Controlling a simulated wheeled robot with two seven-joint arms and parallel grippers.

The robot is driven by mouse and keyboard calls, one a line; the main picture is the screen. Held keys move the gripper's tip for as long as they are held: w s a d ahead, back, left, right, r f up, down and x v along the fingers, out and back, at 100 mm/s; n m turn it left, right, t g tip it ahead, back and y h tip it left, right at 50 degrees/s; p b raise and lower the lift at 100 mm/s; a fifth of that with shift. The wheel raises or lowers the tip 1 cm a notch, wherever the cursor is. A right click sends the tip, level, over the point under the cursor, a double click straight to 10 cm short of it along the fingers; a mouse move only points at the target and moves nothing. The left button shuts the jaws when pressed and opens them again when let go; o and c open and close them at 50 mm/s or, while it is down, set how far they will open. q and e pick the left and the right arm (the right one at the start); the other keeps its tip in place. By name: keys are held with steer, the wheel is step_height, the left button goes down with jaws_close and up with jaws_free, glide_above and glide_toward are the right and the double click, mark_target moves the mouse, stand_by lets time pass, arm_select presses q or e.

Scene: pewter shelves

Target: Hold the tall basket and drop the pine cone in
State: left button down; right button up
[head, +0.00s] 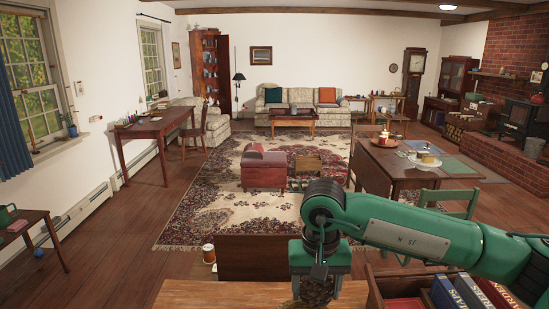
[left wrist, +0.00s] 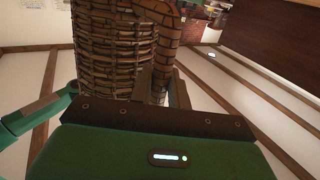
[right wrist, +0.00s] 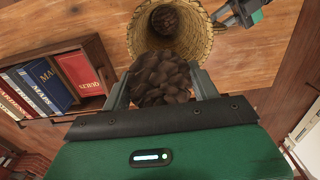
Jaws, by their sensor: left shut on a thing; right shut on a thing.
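A brown pine cone (right wrist: 162,80) is between the fingers of my right gripper (right wrist: 162,88), which is shut on it. The cone also shows dimly in the head view (head: 317,291), under my right gripper (head: 318,284). The tall woven basket (right wrist: 202,38) has its open mouth just beyond the held cone in the right wrist view. A second dark, cone-like thing (right wrist: 166,20) lies inside the basket. In the left wrist view, my left gripper (left wrist: 163,82) is shut on the wicker basket (left wrist: 112,55) at its curved handle. The head view does not show my left gripper.
A wooden shelf box with several books (right wrist: 45,85) stands left of the basket in the right wrist view. In the head view the books (head: 450,292) are at the lower right. A wooden top (head: 220,294) lies below my right gripper. A patterned rug (head: 205,205) lies beyond.

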steer(key=shift+f, duration=2.85)
steer(key=o, duration=1)
steer(key=shift+o, duration=0.2)
step_height(320, 180, up, 12)
steer(key=shift+r, duration=0.1)
